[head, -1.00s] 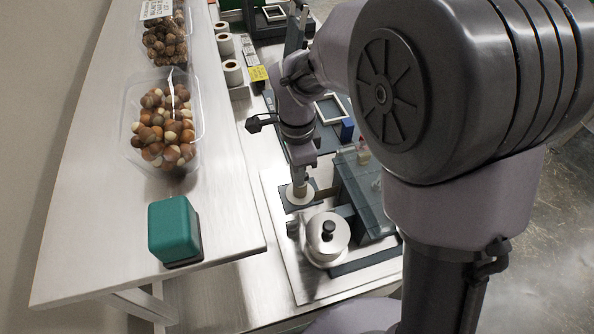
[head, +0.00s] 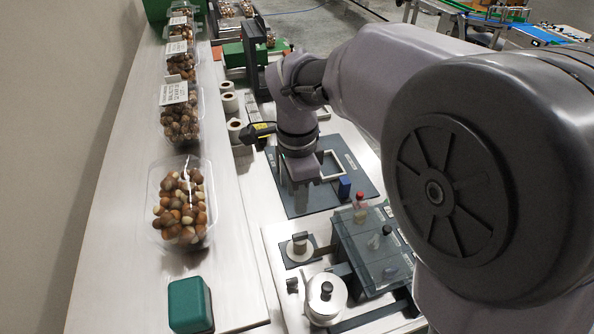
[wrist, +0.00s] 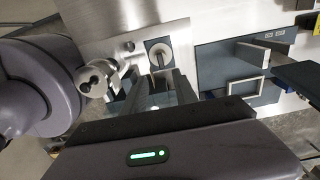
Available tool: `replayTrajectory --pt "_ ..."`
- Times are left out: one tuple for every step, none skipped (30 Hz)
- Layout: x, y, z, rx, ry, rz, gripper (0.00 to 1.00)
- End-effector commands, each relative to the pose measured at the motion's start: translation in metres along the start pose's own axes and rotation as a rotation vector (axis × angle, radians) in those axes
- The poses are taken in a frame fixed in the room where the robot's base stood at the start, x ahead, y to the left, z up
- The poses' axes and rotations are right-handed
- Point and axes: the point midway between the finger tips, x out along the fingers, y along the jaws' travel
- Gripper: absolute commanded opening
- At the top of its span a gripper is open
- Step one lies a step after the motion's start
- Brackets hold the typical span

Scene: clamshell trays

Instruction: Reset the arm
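My gripper (head: 300,197) hangs pointing down from my arm, above the near edge of the dark mat (head: 352,160) and behind the small spindle. In the wrist view my gripper (wrist: 160,80) shows two dark fingers with a gap between them, and nothing is visible held there. The small upright spindle with a pale top (head: 300,244) stands on a dark square plate just in front of the gripper. It also shows beyond the fingertips in the wrist view (wrist: 158,53). My arm hides part of the table's right side.
Clamshell trays of nuts (head: 182,245) line the left shelf, with a green block (head: 190,304) at its near end. A silver round pot (head: 325,298) and a clear-lidded dark box (head: 370,265) stand in front. A blue block (head: 344,187) and white frame (head: 331,165) lie on the mat.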

Motion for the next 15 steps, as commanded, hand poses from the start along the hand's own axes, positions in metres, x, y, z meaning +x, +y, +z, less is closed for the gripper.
replayTrajectory --pt "-0.015 0.000 0.000 0.000 0.000 -0.002 0.35" --pt "-0.020 0.000 0.000 0.000 0.000 -0.002 0.35" --pt "-0.026 0.000 0.000 0.000 0.000 -0.001 0.35" --pt "-0.029 0.000 0.000 0.000 0.001 -0.002 0.35" --pt "-0.032 0.000 0.000 0.000 0.000 -0.002 0.35" --pt "-0.034 0.000 0.000 0.001 0.000 -0.001 0.35" --pt "-0.035 0.000 0.000 0.000 0.000 0.000 0.35" --pt "-0.036 0.000 0.000 0.000 0.000 0.000 0.35" --pt "-0.036 0.000 0.000 0.000 0.000 0.000 0.35" --pt "-0.036 0.000 0.000 0.000 0.000 0.000 0.35" --pt "-0.036 0.000 0.000 0.000 0.000 0.000 0.35" --pt "-0.035 0.000 0.000 0.000 0.000 0.000 0.35" --pt "-0.035 0.000 0.000 0.000 0.000 0.000 0.35" --pt "-0.035 0.000 0.000 0.000 0.000 0.000 0.35" --pt "-0.035 0.000 0.000 0.000 0.000 0.000 0.35"
